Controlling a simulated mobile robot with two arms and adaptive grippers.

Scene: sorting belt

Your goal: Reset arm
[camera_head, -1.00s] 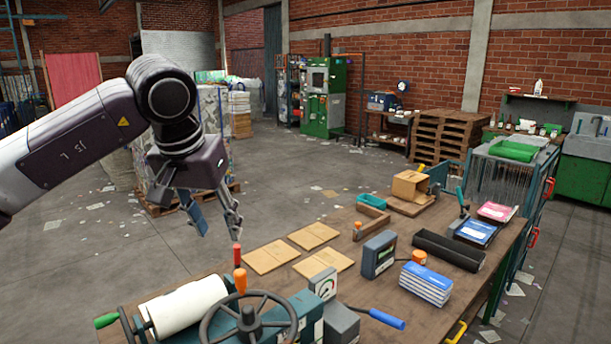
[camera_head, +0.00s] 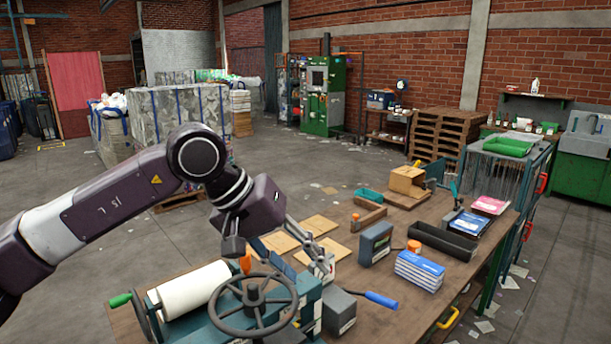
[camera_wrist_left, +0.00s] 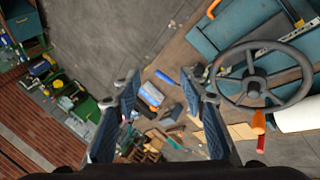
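My left gripper (camera_head: 306,270) hangs over the near part of the wooden workbench (camera_head: 455,285), just behind the handwheel (camera_head: 253,307) in the head view. Its two blue-padded fingers are spread apart with nothing between them. In the left wrist view the open gripper (camera_wrist_left: 165,88) frames the distant bench, and the handwheel (camera_wrist_left: 262,74) lies to the right of the fingers. I cannot tell whether a finger touches the grey device behind it. My right gripper is in neither view.
The machine's white roll (camera_head: 193,290) and green handle (camera_head: 120,299) are near my left arm. Cardboard sheets (camera_head: 318,225), a grey box (camera_head: 375,244), blue-white booklets (camera_head: 419,270) and a black tray (camera_head: 449,240) lie on the bench. Open floor (camera_head: 80,215) is at the left.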

